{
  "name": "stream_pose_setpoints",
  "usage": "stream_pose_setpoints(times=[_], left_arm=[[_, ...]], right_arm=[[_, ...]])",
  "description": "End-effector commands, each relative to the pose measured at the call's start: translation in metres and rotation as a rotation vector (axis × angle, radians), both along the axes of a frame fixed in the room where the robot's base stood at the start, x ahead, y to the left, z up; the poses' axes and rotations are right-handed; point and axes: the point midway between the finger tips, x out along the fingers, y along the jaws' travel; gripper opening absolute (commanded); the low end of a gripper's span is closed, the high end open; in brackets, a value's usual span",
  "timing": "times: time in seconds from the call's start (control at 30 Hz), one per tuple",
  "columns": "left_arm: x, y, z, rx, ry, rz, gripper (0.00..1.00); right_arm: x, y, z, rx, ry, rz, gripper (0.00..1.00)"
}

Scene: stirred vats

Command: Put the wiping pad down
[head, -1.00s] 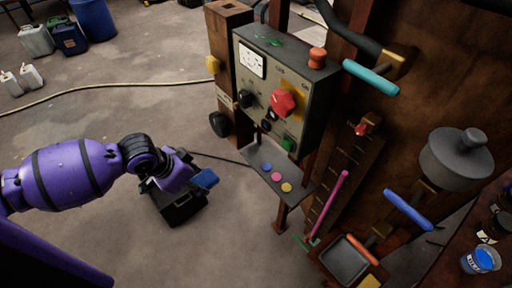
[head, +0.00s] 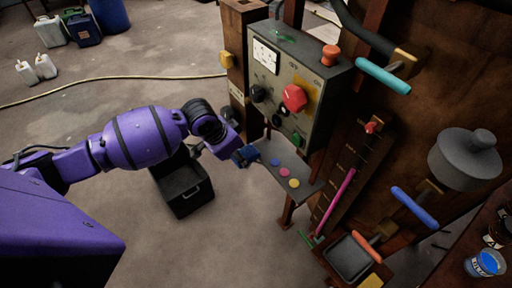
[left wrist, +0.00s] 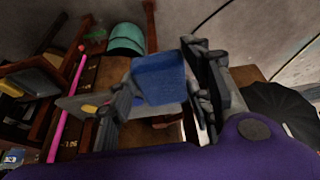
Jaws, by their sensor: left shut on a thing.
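The wiping pad is a blue block (head: 248,154), and it also shows in the left wrist view (left wrist: 160,78). My left gripper (head: 238,156) is shut on it; in the left wrist view the dark fingers stand on either side of the pad. The gripper holds the pad at the left end of a narrow grey shelf (head: 306,187) below the control box. I cannot tell whether the pad touches the shelf. Blue, pink and yellow discs (head: 284,172) lie on the shelf, right of the pad. My right gripper is not in view.
The control box (head: 290,85) with a red knob stands above the shelf. A black open bin (head: 184,190) sits on the floor below my left arm. Levers with teal (head: 383,76), pink (head: 336,200) and blue (head: 414,208) handles stick out at the right. The floor at lower middle is clear.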

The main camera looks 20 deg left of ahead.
Motion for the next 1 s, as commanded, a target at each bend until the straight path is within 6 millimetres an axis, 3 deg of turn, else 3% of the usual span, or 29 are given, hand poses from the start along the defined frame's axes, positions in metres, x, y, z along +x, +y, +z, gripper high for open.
stream_pose_setpoints(times=[0.43,0.6,0.97,1.0], left_arm=[[0.048,-0.035,0.0,-0.002,0.0,0.001,0.25],[0.056,-0.04,-0.008,0.001,-0.002,0.002,0.25],[0.055,-0.04,-0.015,0.001,0.002,0.001,0.25],[0.055,-0.039,-0.016,0.001,0.002,0.001,0.47]], right_arm=[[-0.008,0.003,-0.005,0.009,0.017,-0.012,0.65],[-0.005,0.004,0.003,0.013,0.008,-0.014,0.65],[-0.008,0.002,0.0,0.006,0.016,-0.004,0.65],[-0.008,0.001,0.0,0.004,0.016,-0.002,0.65]])
